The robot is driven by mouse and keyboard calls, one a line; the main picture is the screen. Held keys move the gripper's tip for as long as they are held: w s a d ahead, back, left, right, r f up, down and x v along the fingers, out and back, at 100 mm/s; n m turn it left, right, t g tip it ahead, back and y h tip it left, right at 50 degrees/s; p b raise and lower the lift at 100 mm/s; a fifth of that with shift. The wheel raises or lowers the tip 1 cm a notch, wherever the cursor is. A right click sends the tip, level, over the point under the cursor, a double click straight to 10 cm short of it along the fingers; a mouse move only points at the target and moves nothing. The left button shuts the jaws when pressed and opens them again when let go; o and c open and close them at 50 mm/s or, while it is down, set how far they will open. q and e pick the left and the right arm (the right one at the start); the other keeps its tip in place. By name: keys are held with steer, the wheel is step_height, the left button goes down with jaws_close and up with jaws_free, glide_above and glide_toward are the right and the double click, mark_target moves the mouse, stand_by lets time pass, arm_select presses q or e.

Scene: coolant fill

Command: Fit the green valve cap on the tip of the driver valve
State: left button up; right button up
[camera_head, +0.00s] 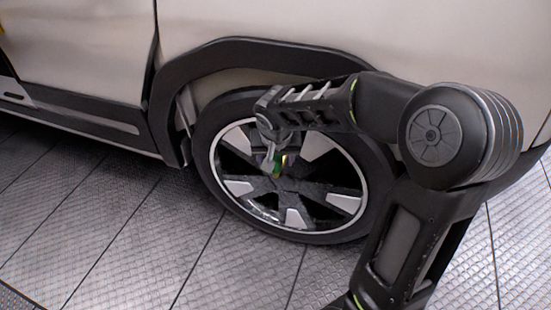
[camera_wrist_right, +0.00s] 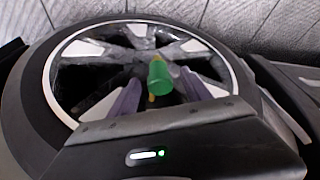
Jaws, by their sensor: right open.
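The green valve cap (camera_wrist_right: 159,78) shows in the right wrist view in front of the wheel's spokes, near the hub. Small yellow bits (camera_wrist_right: 152,98) show at its ends, perhaps the valve stem; I cannot tell how far the cap sits on it. My right gripper (camera_wrist_right: 163,88) is open, with one finger on each side of the cap and gaps visible to both. My left gripper is out of view.
The black tyre (camera_head: 208,175) and silver-black spoked wheel (camera_head: 240,188) stand under the dark wheel arch (camera_head: 240,50) of a pale car (camera_head: 85,50). The tiled floor (camera_head: 130,230) is clear to the left.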

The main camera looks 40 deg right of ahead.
steer(key=p+v, duration=0.2)
steer(key=v, duration=0.5)
stand_by(0.8)
